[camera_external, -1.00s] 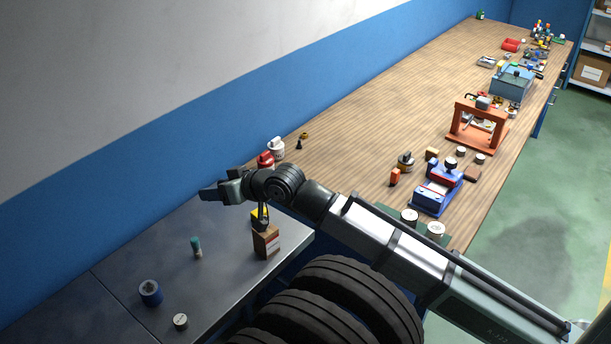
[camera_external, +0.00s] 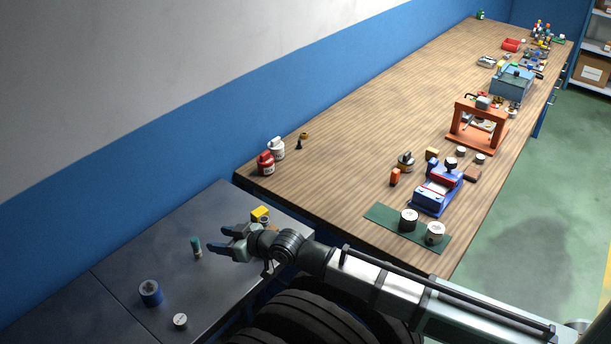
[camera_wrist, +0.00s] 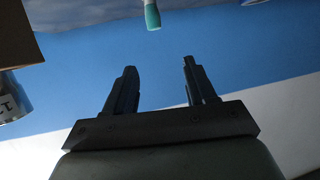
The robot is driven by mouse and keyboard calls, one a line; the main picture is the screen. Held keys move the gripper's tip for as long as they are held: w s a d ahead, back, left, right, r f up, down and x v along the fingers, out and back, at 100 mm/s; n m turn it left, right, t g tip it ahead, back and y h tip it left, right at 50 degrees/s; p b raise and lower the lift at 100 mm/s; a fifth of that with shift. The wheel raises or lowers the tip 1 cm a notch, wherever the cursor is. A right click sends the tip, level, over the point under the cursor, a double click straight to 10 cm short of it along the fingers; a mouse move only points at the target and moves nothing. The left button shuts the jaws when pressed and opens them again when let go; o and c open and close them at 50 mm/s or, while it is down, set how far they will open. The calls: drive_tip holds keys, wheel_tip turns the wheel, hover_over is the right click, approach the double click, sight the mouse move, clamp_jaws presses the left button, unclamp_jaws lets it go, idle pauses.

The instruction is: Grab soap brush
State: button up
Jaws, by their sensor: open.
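The soap brush (camera_external: 196,247), a small upright piece with a teal top and a pale lower part, stands on the grey metal table. In the wrist view the teal end of the brush (camera_wrist: 152,15) shows at the top edge, beyond and between the fingertips; the rest is cut off. My gripper (camera_external: 225,238) is open and empty, just right of the brush, with its fingers pointing toward it. The open fingers (camera_wrist: 160,68) show nothing between them in the wrist view. Any contact with the brush cannot be seen.
A blue roll (camera_external: 150,293) and a small pale-topped cylinder (camera_external: 180,321) are at the front of the metal table. A yellow block (camera_external: 260,214) stands close behind my wrist. In the wrist view, a brown box (camera_wrist: 15,35) and a can (camera_wrist: 12,98) are at left.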

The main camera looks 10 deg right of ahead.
sight(194, 239)
drive_tip(key=w+a+f, duration=0.1)
drive_tip(key=a+f, duration=0.1)
drive_tip(key=w+a+f, duration=0.1)
drive_tip(key=w+a, duration=0.1)
drive_tip(key=w+a+f, duration=0.1)
drive_tip(key=a+f, duration=0.1)
drive_tip(key=a, duration=0.1)
drive_tip(key=shift+w+f, duration=0.35)
drive_tip(key=shift+w+x, duration=0.25)
drive_tip(key=shift+x, duration=2.2)
drive_tip(key=shift+d+r, duration=0.1)
drive_tip(key=shift+r, duration=0.05)
drive_tip(key=c, duration=1)
drive_tip(key=shift+r, duration=0.1)
